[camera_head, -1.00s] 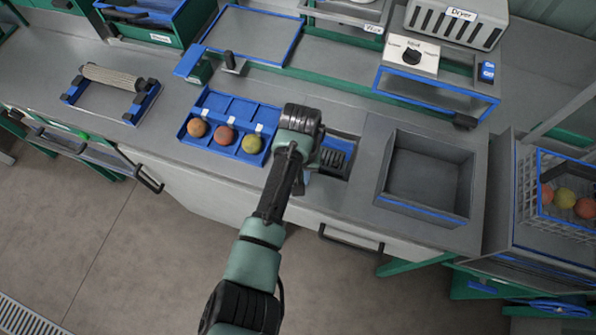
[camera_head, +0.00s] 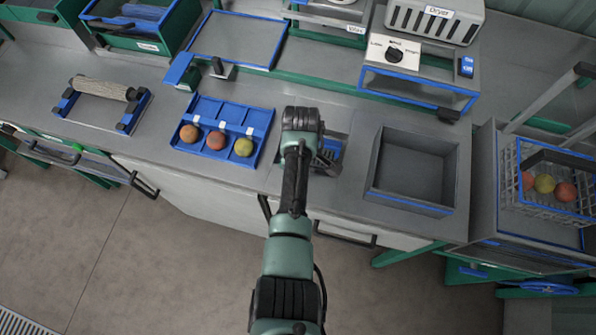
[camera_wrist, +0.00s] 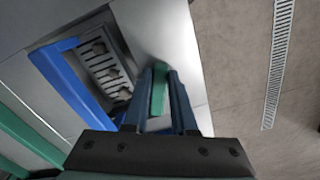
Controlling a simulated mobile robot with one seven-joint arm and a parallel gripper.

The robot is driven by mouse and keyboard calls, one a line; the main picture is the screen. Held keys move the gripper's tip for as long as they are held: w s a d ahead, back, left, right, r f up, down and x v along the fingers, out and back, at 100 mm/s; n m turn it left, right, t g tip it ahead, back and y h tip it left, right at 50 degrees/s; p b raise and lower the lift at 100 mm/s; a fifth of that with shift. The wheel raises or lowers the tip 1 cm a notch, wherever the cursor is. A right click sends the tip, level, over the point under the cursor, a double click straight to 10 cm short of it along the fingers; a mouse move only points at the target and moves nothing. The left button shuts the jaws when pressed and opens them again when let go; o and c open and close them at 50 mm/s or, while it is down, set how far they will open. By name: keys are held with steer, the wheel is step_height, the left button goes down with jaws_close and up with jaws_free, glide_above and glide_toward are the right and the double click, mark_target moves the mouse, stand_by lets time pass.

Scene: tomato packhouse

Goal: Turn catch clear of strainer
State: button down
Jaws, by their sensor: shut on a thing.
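The strainer, a slotted grey grate in a blue-edged recess of the bench, is partly hidden behind my wrist in the head view (camera_head: 329,151). In the wrist view the strainer (camera_wrist: 104,62) lies just left of my fingers, with its slots clearly seen. My gripper (camera_wrist: 161,78) is shut on a narrow green piece (camera_wrist: 158,92), which looks like the catch, beside the recess. Its far end meets the grey bench top. My wrist hides the fingers and the catch in the head view, and whether the catch overlaps the strainer cannot be told.
A blue tray (camera_head: 224,118) with three tomatoes lies left of my wrist. An open grey basin (camera_head: 410,203) is on the right, and a wire crate (camera_head: 553,213) with tomatoes is farther right. A roller stand (camera_head: 101,101) is at left. A dryer (camera_head: 433,22) stands behind.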

steer(key=n, duration=0.3)
steer(key=w+n, duration=0.1)
steer(key=shift+d+n, duration=0.25)
steer(key=shift+n, duration=0.15)
stand_by(0.4)
steer(key=c, duration=0.7)
jaws_free()
steer(key=shift+r, duration=0.1)
step_height(320, 180, up, 13)
steer(key=shift+f+b, duration=0.1)
steer(key=shift+b, duration=0.3)
